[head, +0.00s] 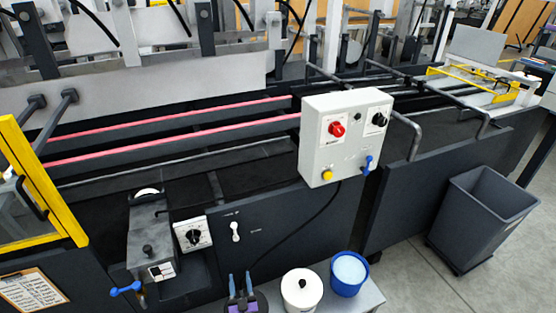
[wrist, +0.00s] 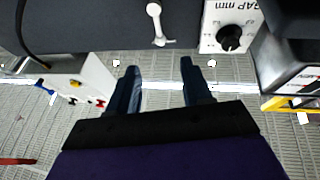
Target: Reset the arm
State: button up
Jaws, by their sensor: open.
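My gripper (head: 240,279) is at the bottom centre of the head view, in front of the dark machine panel and just left of the white lidded pot. In the wrist view my gripper (wrist: 159,66) shows two dark blue fingers spread apart, with nothing between them. The wrist view appears upside down and shows the white lever (wrist: 156,24) and the gap knob (wrist: 229,38) beyond the fingertips. The rest of my arm is mostly out of the head view.
The control box (head: 345,138) with a red knob juts out right of centre. A white pot (head: 301,290) and a blue tub (head: 349,273) stand on a grey surface (head: 368,300). A grey bin (head: 482,216) stands on the right, with clear floor around it.

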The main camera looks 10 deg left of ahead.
jog(key=w+a+r+m+g+h, duration=0.2)
jog(key=w+r+m+g+h, duration=0.3)
jog(key=w+r+g, duration=0.45)
jog(key=s+d+r+g+y, duration=0.1)
jog(key=s+d+r+g, duration=0.1)
jog(key=d+r, duration=0.35)
jog(key=s+d+r+g, duration=0.2)
jog(key=d+r+g, duration=0.1)
jog(key=r, duration=0.5)
jog(key=s+d+r+n+g+h, duration=0.1)
jog(key=s+d+r+g, duration=0.1)
jog(key=s+d+r, duration=0.45)
jog(key=s+d+r+n+g, duration=0.1)
jog(key=s+d+r+g, duration=0.15)
jog(key=s+d, duration=0.65)
jog(key=s+d+r+g+h, duration=0.1)
jog(key=s+d, duration=0.3)
jog(key=s, duration=0.4)
jog(key=s+d+r+m+g+h, duration=0.1)
jog(key=s+d+r, duration=0.1)
jog(key=s+d, duration=0.3)
jog(key=s+d+r+g+h, duration=0.1)
jog(key=s+d, duration=0.4)
jog(key=s, duration=0.6)
jog(key=shift+s+r+g, duration=0.15)
jog(key=shift+r+g, duration=0.25)
jog(key=shift+r, duration=0.4)
jog(key=shift+o, duration=0.4)
